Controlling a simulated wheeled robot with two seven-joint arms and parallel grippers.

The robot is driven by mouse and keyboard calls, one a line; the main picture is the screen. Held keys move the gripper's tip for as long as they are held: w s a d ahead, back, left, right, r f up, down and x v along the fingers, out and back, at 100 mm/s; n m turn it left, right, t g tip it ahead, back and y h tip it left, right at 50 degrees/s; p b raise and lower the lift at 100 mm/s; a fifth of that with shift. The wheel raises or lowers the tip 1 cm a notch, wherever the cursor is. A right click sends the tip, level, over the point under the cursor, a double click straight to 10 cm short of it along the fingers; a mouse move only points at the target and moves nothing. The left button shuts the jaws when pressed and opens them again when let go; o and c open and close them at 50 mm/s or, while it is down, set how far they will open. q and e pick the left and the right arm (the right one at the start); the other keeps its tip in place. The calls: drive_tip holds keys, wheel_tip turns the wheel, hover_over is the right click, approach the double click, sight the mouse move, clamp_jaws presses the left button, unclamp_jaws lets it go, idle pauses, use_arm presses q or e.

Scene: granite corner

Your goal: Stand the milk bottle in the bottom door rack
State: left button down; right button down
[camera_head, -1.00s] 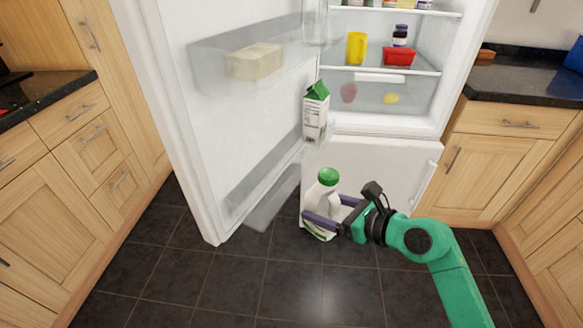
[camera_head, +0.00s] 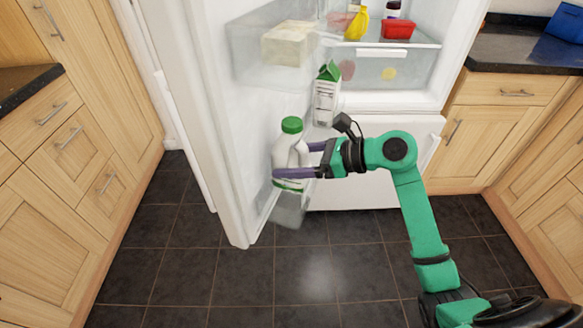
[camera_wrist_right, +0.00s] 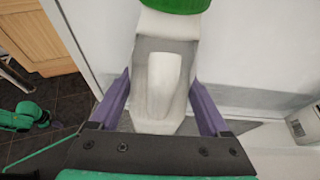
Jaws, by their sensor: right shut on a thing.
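The milk bottle (camera_head: 287,155) is white with a green cap and a green band low down. It is roughly upright in front of the open fridge door's inner face. My right gripper (camera_head: 290,160) is shut on it, with one purple finger on each side; the wrist view also shows the bottle (camera_wrist_right: 163,115) between the fingers. The bottom door rack (camera_head: 289,213) is a clear bin low on the door, partly hidden by the bottle. The bottle appears above it in the head view; I cannot tell the gap.
A milk carton (camera_head: 326,97) with a green top stands near the door's hinge side, behind the bottle. A higher door rack holds a pale box (camera_head: 288,44). The fridge door (camera_head: 215,120) stands open. The dark tiled floor (camera_head: 300,270) in front is clear.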

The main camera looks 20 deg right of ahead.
drive_tip(key=f, duration=0.4)
drive_tip(key=shift+w+a+f, duration=0.15)
drive_tip(key=shift+a, duration=0.05)
use_arm(q)
drive_tip(key=shift+s+f, duration=0.1)
use_arm(e)
drive_tip(key=shift+d+f, duration=0.1)
drive_tip(key=shift+f, duration=0.05)
